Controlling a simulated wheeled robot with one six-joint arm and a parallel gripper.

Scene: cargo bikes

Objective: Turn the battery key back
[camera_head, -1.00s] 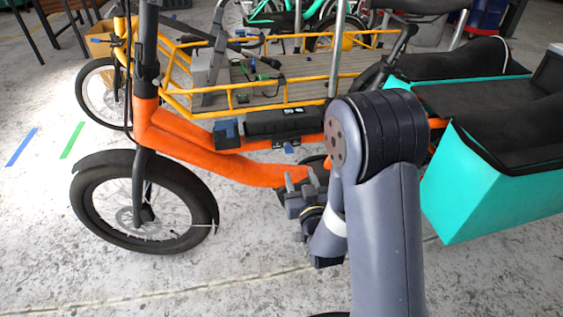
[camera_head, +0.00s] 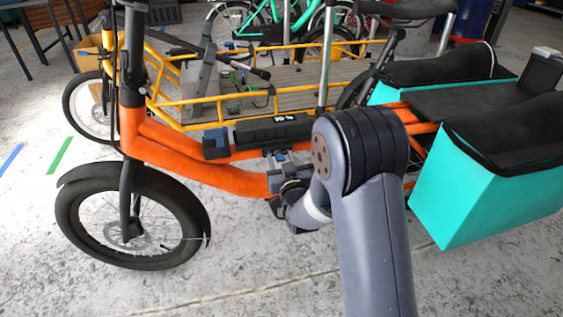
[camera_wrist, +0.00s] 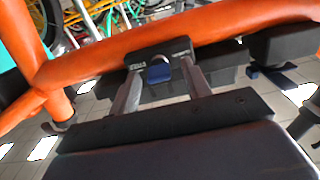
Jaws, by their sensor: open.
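The battery (camera_head: 273,131) is a long black case on the orange bike's frame (camera_head: 185,172). The small blue key (camera_wrist: 158,74) sits in a black lock housing (camera_wrist: 172,53) under an orange tube in the wrist view. My gripper (camera_wrist: 163,68) is open, with one grey finger on each side of the key. I see gaps beside the key, and I cannot tell whether either finger touches it. In the head view my gripper (camera_head: 279,160) is at the frame just below the battery, and my wrist partly hides this area.
A teal cargo bag (camera_head: 450,195) hangs at the right. A yellow-railed cargo bike (camera_head: 215,98) stands behind the orange frame. The black front wheel (camera_head: 135,220) is at the left. Bare concrete floor (camera_head: 250,260) lies in front.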

